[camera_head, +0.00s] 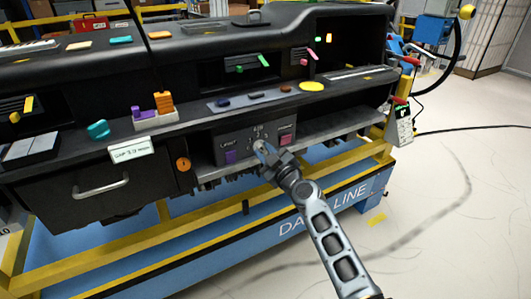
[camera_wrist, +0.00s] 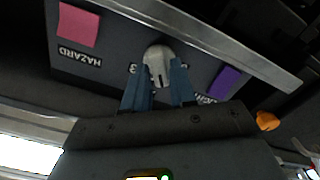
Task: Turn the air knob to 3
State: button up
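The air knob (camera_wrist: 158,60) is a pale grey, rounded knob on the dark control panel. The wrist view shows it upside down, with a dark mark on its near part. My gripper (camera_wrist: 160,76) has its two blue-grey fingers apart, one on each side of the knob, with the tips at its edges. I cannot tell whether they press on it. In the head view my gripper (camera_head: 262,148) reaches the panel from the lower right and covers much of the knob. The numbers around the knob are partly hidden; a 3 shows beside it in the wrist view.
A pink hazard button (camera_head: 287,139) and a purple button (camera_head: 230,156) flank the knob. An orange round knob (camera_head: 183,164) and a drawer handle (camera_head: 102,188) are further left. A yellow rail (camera_head: 240,207) runs below.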

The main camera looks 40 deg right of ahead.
grip_shut()
jog(key=shift+m, duration=0.4)
jog(key=m+b, duration=0.2)
jog(key=m, duration=0.3)
jog(key=shift+d, duration=0.1)
jog(key=m, duration=0.9)
jog(key=shift+s+d+m, duration=0.1)
jog(key=shift+m, duration=0.3)
jog(key=shift+o, duration=1.8)
grip_release()
